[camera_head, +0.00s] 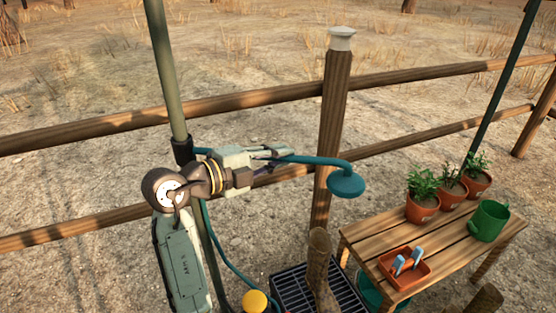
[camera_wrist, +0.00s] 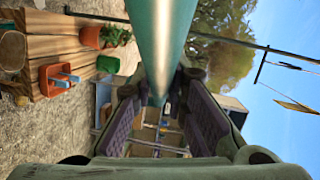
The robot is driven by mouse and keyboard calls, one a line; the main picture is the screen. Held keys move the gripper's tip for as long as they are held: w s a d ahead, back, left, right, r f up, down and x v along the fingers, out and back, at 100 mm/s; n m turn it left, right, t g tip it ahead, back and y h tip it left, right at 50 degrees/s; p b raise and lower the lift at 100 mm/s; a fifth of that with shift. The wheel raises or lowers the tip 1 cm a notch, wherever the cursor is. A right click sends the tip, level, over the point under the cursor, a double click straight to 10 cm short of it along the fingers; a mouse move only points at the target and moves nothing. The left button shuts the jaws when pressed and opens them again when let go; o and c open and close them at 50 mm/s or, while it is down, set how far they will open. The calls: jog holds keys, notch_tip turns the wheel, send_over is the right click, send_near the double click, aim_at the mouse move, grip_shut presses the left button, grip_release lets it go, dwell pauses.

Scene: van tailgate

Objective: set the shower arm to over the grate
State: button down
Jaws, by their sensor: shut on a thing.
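The teal shower arm (camera_head: 315,160) runs out from a clamp on the green pole (camera_head: 165,70) and ends in a round shower head (camera_head: 346,184). My gripper (camera_head: 280,154) is shut on the arm partway along it, between the pole and the head. In the wrist view the teal tube (camera_wrist: 162,40) passes between my gripper's two purple-padded fingers (camera_wrist: 160,105). The dark grate (camera_head: 290,287) lies on the ground below. In the head view the shower head appears above the grate's right side; I cannot tell whether it is directly over it.
A slatted wooden bench (camera_head: 380,236) at right holds potted plants (camera_head: 422,207), a green watering can (camera_head: 489,221) and an orange tray (camera_head: 405,268) with tools. A fence post (camera_head: 335,110) and rails stand behind the shower arm.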

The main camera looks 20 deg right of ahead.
jog(key=shift+s+a+m+g+b, duration=0.4)
jog(key=shift+s+m+g, duration=0.1)
jog(key=shift+s+g, duration=0.2)
jog(key=c, duration=1.6)
grip_release()
jog(key=shift+o, duration=0.2)
jog(key=shift+a, duration=0.1)
jog(key=v, duration=1.1)
jog(key=shift+a, duration=0.45)
jog(key=shift+f, duration=0.1)
